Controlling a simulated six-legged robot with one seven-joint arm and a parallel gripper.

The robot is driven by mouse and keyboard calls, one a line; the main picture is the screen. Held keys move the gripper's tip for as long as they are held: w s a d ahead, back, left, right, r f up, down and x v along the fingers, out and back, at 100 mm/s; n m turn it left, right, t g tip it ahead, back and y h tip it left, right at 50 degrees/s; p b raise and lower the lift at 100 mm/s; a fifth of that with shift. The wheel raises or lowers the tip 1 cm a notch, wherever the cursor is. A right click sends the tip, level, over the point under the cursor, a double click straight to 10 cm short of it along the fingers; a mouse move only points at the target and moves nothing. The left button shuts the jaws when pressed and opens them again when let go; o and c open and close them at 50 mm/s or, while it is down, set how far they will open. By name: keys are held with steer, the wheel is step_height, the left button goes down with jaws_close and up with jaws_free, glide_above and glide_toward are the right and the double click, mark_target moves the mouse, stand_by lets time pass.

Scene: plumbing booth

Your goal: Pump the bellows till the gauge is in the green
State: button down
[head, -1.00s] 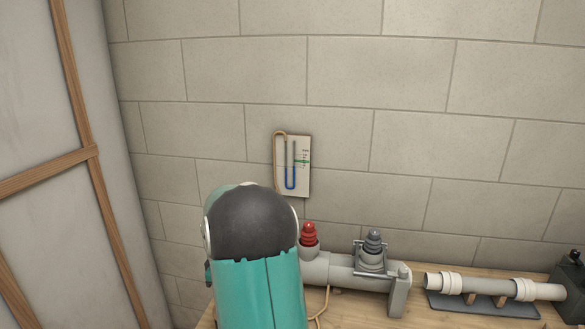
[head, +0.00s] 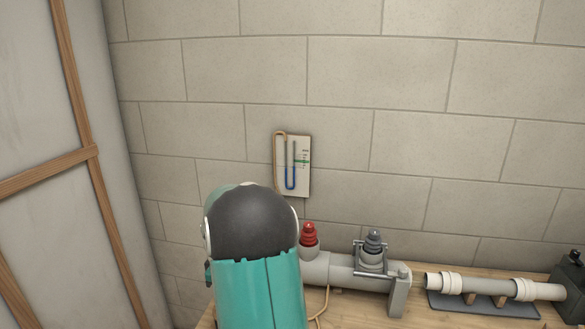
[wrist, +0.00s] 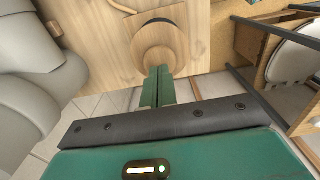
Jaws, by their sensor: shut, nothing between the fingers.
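The gauge (head: 292,166) is a U-shaped tube with blue liquid on a pale card on the wall, with a small green mark at its right. The blue stands low in the tube; its exact level against the green is too small to read. In the wrist view, a round wooden disc (wrist: 158,47), seemingly the bellows' top, lies on a wooden surface. My gripper (wrist: 158,72) has its green fingers shut and empty, with the tips over or against the disc's near edge; contact is unclear. In the head view my arm hides the gripper and bellows.
A grey pipe fitting (head: 342,268) with a red ribbed plug (head: 309,234) and a grey clamped plug (head: 373,242) stands on the bench right of my arm. Further right, a pipe (head: 495,286) rests on a stand. A wood-framed panel (head: 95,152) stands at left.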

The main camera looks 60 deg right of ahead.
steer(key=shift+f, duration=1.95)
steer(key=shift+r, duration=1.95)
